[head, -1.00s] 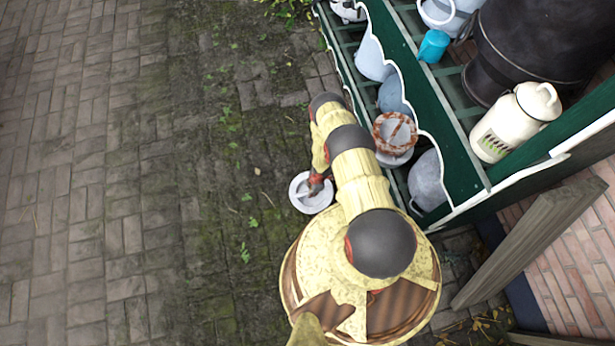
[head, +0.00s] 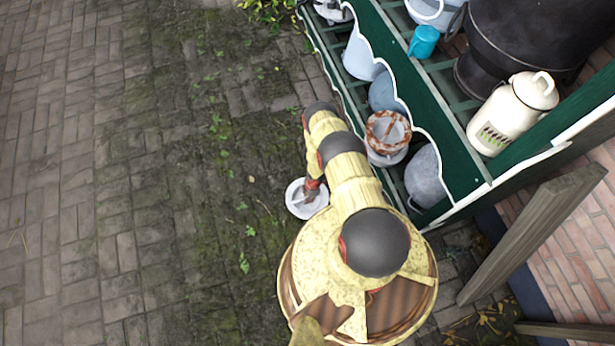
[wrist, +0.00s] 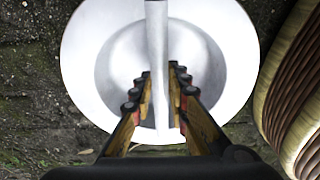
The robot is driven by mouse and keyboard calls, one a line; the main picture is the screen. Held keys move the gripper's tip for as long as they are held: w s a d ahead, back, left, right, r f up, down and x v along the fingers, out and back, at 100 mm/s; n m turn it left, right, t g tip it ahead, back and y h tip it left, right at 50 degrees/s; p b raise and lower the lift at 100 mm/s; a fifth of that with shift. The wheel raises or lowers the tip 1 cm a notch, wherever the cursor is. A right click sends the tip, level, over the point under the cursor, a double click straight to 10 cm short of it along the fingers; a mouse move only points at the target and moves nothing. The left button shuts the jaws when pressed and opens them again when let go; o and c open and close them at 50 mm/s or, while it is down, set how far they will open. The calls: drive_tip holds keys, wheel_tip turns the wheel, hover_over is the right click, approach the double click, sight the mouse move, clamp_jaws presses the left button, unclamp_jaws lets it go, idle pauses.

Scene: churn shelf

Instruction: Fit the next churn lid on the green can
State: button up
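A pale grey-white round lid (head: 296,207) with a dished middle and a straight bar handle is under my gripper (head: 312,188), over the paving left of the shelf. In the wrist view my gripper (wrist: 161,75) has its fingers on both sides of the handle, close against it, and the lid (wrist: 90,62) fills most of the picture. The gripper looks shut on that handle. I cannot tell how high the lid is above the ground. I cannot make out a green can in either view.
A dark green shelf (head: 405,75) with white scalloped trim holds grey-blue vessels, a rusty-rimmed pot (head: 388,118), a cream lidded can (head: 505,120), a turquoise cup (head: 424,41) and a big black vessel (head: 515,40). A wooden post (head: 530,235) stands at right. Paving at left is clear.

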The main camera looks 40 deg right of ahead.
drive_tip(key=shift+o, duration=1.3)
